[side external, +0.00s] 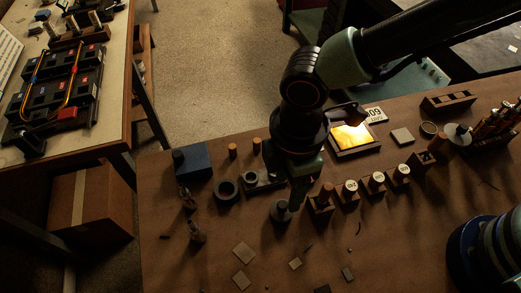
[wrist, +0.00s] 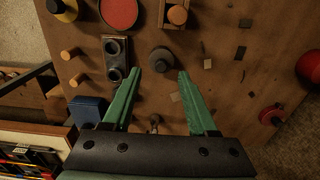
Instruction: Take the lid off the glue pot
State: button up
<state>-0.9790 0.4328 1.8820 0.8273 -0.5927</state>
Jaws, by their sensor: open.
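A small grey round pot (side external: 281,213) with a narrower top stands on the brown bench, and I take it for the glue pot. In the wrist view the pot (wrist: 162,58) is a dark round shape just past my fingertips, roughly centred between them. Its lid cannot be told clearly from its body. My gripper (wrist: 160,71) has two green fingers spread apart with nothing between them. In the side view my gripper (side external: 295,206) points down close beside the pot and partly overlaps it. Whether a finger touches the pot cannot be told.
A blue box (side external: 196,160) and small bottles (side external: 196,233) are further left. Flat pieces (side external: 243,253) lie in front.

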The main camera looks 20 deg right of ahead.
aim_at(283, 205)
jog(key=shift+s+a+f, duration=0.1)
jog(key=shift+a+f, duration=0.05)
jog(key=shift+f, duration=1.2)
jog(key=shift+s+a+f, duration=0.1)
jog(key=shift+a+f, duration=0.05)
jog(key=shift+f, duration=1.2)
grip_shut()
